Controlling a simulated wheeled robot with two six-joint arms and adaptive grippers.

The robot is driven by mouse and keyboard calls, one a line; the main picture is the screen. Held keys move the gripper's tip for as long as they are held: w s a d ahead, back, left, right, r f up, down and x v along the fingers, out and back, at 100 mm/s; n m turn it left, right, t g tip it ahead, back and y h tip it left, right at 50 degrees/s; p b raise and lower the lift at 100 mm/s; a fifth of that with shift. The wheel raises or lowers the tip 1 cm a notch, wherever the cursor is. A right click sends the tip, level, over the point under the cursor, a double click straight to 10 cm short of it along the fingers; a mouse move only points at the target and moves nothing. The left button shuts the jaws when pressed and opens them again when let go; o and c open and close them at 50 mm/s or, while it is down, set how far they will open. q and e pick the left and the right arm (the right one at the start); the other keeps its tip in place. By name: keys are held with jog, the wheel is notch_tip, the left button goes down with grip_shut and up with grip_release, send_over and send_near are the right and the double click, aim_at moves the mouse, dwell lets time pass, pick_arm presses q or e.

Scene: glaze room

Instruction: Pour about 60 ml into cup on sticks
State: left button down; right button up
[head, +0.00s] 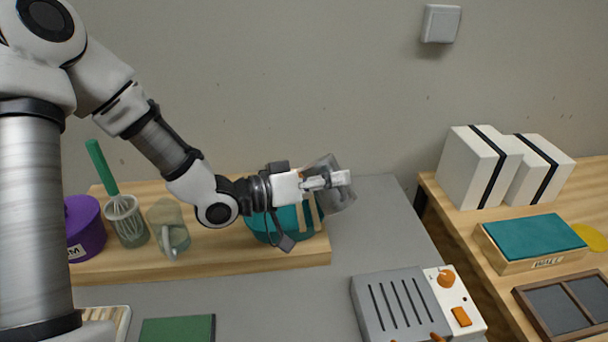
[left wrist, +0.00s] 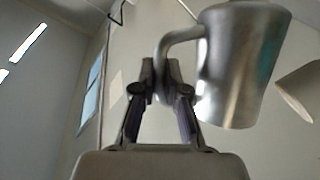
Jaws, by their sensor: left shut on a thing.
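My left gripper (head: 325,181) is shut on the handle of a grey metal jug (head: 343,197), held tilted above the right end of the wooden board. In the left wrist view the gripper (left wrist: 160,88) grips the jug (left wrist: 238,65) by its handle. A teal round vessel (head: 264,228) stands on the board just below and left of the jug, partly hidden by my wrist. Pale wooden sticks (head: 302,217) show at its right side. I cannot clearly make out a cup on them. No stream of liquid shows, and the jug's inside is hidden. My right gripper is out of view.
On the wooden board (head: 205,262) stand a glass jug (head: 168,238), a whisk in a pot (head: 128,226) and a purple pot (head: 84,228). A grey device with orange knobs (head: 395,305) sits front right. Grey tabletop (head: 385,225) is clear behind it.

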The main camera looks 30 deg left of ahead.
pick_arm(q)
jog(key=shift+d+f+b, duration=0.2)
jog(key=shift+f+b, duration=0.1)
jog(key=shift+f, duration=0.15)
jog(key=d+f+m+g+y+b, duration=0.1)
jog(key=d+f+m+y+b, duration=0.1)
jog(key=d+f+m+y, duration=0.2)
jog(key=shift+w+d+f+m, duration=0.3)
jog(key=shift+d+m, duration=0.4)
jog(key=shift+d, duration=0.6)
